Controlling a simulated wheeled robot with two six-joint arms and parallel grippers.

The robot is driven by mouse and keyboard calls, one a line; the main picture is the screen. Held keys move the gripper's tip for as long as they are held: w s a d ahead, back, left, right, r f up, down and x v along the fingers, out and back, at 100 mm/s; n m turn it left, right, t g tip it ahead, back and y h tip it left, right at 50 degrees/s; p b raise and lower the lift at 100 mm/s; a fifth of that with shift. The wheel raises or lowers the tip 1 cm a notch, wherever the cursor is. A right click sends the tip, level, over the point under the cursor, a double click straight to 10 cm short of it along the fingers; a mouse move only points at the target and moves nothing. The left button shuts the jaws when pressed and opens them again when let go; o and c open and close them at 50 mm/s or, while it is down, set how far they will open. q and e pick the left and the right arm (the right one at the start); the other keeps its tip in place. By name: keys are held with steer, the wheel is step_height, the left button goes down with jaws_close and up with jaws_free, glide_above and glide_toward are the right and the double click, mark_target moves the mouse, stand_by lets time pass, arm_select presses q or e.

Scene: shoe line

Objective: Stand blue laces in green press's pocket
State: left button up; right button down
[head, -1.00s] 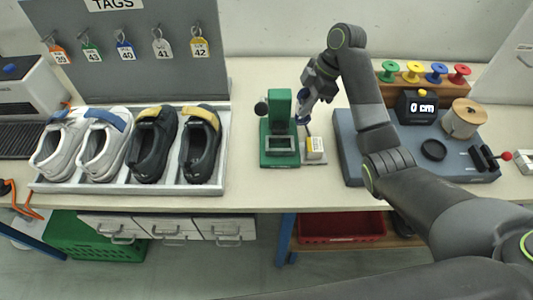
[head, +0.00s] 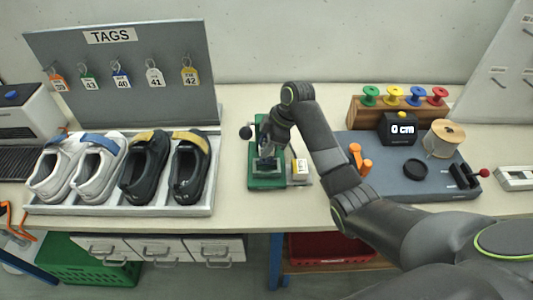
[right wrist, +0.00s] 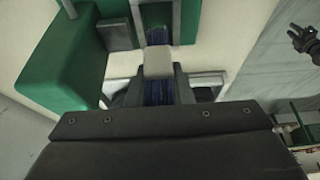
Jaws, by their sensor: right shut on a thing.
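The green press (head: 268,182) stands on the table in the middle of the head view; it is also at the left of the right wrist view (right wrist: 62,62). My right gripper (head: 267,157) is over the press and hides its pocket in the head view. In the right wrist view it is shut on the blue laces (right wrist: 157,92), a bundle with a pale band around it. Whether the laces' far end is inside the pocket I cannot tell. A dark shape (right wrist: 305,40) at the wrist view's right edge may be my left gripper; its jaws are unclear.
A small white and yellow box (head: 300,172) stands right beside the press. A tray (head: 120,211) of shoes is to the left. A grey board (head: 400,180) with an orange tool (head: 360,160), a display (head: 398,128) and a spool (head: 443,140) is to the right.

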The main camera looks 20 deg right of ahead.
step_height(320, 180, down, 2)
steer(key=shift+f, duration=0.25)
arm_select(q)
steer(key=shift+s+r, duration=0.3)
steer(key=shift+s, duration=0.15)
arm_select(e)
steer(key=shift+f, duration=0.55)
steer(key=c, duration=1.3)
jaws_free()
steer(key=shift+f, duration=0.1)
arm_select(q)
steer(key=shift+w, duration=0.15)
arm_select(e)
steer(key=shift+r, duration=0.25)
arm_select(q)
step_height(320, 180, down, 2)
steer(key=shift+f+b, duration=0.25)
steer(key=shift+b, duration=0.75)
arm_select(e)
steer(key=v, duration=1.1)
steer(key=shift+s+d+r, duration=0.1)
steer(key=shift+d+r, duration=0.05)
steer(key=shift+r, duration=0.25)
